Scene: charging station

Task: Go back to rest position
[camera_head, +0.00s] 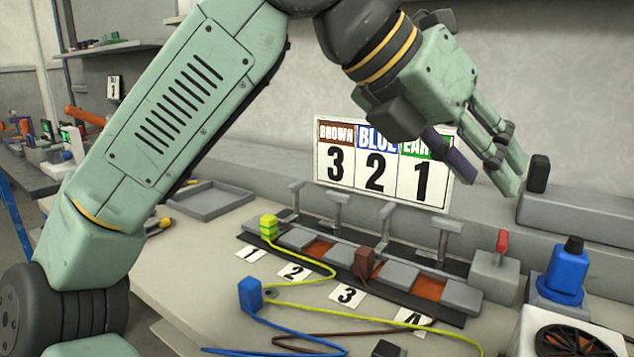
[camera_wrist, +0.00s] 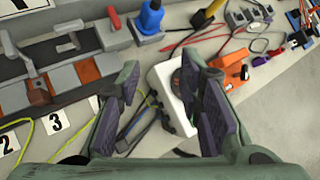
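My gripper (camera_head: 508,162) is raised above the bench at the upper right of the head view, with nothing seen in it. In the wrist view my gripper (camera_wrist: 168,95) shows its two fingers wide apart, with a white box (camera_wrist: 172,88) on the bench below between them. My arm spans the head view from lower left to upper right.
The charging station (camera_head: 430,287) has numbered slots. A yellow-green plug (camera_head: 268,228) is near slot 1, a brown plug (camera_head: 364,263) near 3. A blue plug (camera_head: 250,294) stands in front. A sign (camera_head: 382,165), red switch (camera_head: 502,242), blue device (camera_head: 567,270) and grey tray (camera_head: 212,200) stand around.

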